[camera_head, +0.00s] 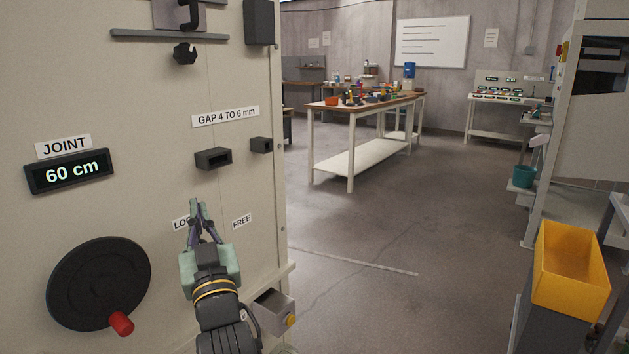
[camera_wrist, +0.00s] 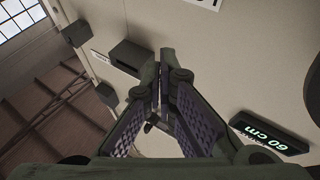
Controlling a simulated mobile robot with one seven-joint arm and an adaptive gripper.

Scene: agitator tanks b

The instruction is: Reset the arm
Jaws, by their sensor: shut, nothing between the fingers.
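My gripper (camera_head: 196,208) is in front of the pale cabinet panel (camera_head: 130,120), low and just right of its middle in the head view. Its fingers point up and away from me, and they hide part of a label that begins "LO". In the wrist view the fingertips of my gripper (camera_wrist: 160,68) are together with nothing between them. The arm behind it comes up from the bottom edge of the head view.
The panel carries a "60 cm" display (camera_head: 70,171), a black wheel with a red knob (camera_head: 121,323), and black blocks (camera_head: 213,158). A yellow bin (camera_head: 571,270) stands at right. The floor between is clear.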

